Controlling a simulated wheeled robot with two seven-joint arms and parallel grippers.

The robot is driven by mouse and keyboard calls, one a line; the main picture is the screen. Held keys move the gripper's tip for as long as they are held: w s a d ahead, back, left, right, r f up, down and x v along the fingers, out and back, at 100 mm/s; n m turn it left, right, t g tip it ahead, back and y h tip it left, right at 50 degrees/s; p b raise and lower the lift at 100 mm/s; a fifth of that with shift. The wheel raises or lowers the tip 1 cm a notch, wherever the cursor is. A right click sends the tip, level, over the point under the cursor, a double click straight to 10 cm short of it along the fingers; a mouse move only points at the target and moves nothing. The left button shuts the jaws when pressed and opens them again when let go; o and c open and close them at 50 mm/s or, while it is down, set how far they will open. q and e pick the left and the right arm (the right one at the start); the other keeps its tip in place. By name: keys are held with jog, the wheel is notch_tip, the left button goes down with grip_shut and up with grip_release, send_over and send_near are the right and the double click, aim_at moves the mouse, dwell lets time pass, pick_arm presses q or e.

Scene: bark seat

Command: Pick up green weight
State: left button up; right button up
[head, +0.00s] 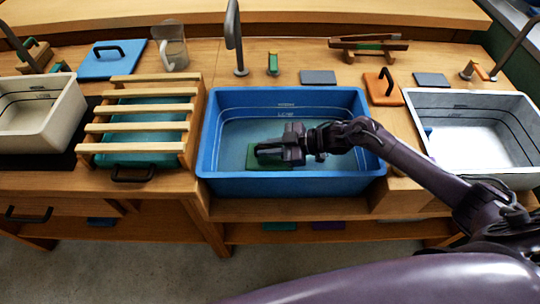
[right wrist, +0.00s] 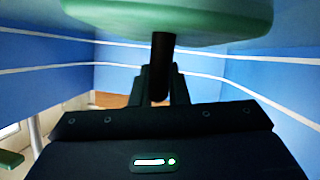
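The green weight (head: 262,164) is a flat green slab with a dark handle. In the head view it is inside the blue basin (head: 222,182), partly hidden by my right gripper (head: 272,151). In the right wrist view the green weight (right wrist: 190,22) fills the top, and its black post stands between the two fingers of my right gripper (right wrist: 161,75). The fingers lie close against both sides of the post and look shut on it. Contact between the slab and the basin floor is hard to tell. My left gripper is not in view.
A wooden rack with slats (head: 140,108) stands left of the blue basin, and a white basin (head: 478,148) stands to the right. An orange block with a handle (head: 383,90) sits beside the blue basin. A faucet (head: 235,40) rises behind it. The basin walls surround my gripper.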

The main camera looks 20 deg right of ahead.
grip_shut()
jog(key=shift+r, duration=0.25)
